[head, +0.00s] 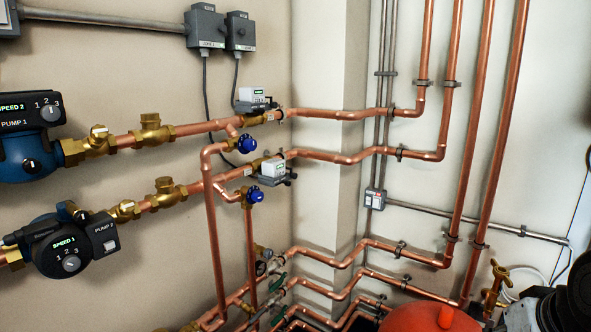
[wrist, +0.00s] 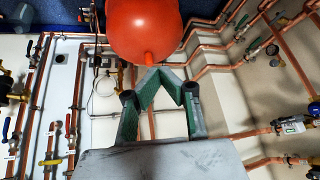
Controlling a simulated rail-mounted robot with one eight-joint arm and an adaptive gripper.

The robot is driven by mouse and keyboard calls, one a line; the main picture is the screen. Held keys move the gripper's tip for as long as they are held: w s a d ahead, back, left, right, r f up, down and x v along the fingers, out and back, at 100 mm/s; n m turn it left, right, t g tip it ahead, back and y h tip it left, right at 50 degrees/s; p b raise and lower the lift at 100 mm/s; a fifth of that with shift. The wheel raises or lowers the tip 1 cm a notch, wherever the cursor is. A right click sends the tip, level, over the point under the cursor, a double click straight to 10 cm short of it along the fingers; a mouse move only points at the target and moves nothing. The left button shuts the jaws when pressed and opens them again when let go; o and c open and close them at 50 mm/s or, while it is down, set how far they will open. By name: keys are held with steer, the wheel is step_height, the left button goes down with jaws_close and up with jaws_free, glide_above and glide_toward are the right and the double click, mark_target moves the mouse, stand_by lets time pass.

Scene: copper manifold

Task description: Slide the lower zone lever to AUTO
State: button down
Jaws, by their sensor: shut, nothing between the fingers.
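The lower zone valve (head: 273,172) is a pale box with a green label on the lower copper pipe in the head view. Its dark lever (head: 290,177) sticks out at the right side; its exact setting is too small to read. A similar upper zone valve (head: 252,96) sits above it. In the wrist view, a labelled valve box (wrist: 291,125) shows at the right edge; I cannot tell which of the two it is. My gripper (wrist: 158,72) is shut and empty in the wrist view, its green-edged fingers meeting in front of the red vessel, well apart from the valves.
A red rounded vessel (head: 430,318) stands at the lower right; it also fills the top middle of the wrist view (wrist: 146,25). Blue handwheels (head: 255,194) sit beside the valves. Pump 2 (head: 75,243) is at the left. Copper pipes crowd the corner.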

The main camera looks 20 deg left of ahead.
steer(key=w+a+r+n+g+y+p, duration=0.1)
steer(key=w+a+r+y+p, duration=0.1)
steer(key=w+a+r+p, duration=0.45)
steer(key=w+a+r+n+g+y+p, duration=0.15)
steer(key=w+a+r, duration=0.25)
steer(key=w+r, duration=0.5)
steer(key=w+a+r+n+g+y+p, duration=0.1)
steer(key=w+a+r+n+p, duration=0.25)
steer(key=w, duration=0.65)
steer(key=w+a+n+g+y+p, duration=0.2)
steer(key=w+a+p, duration=0.4)
steer(key=w+a, duration=0.3)
steer(key=w+a+n+g+y+p, duration=0.2)
steer(key=w+a+p, duration=0.5)
steer(key=a, duration=0.7)
steer(key=shift+w+a+f+n+g+y, duration=0.35)
steer(key=shift+w+f+n+g+y, duration=0.15)
steer(key=shift+w, duration=0.7)
steer(key=shift+a, duration=0.1)
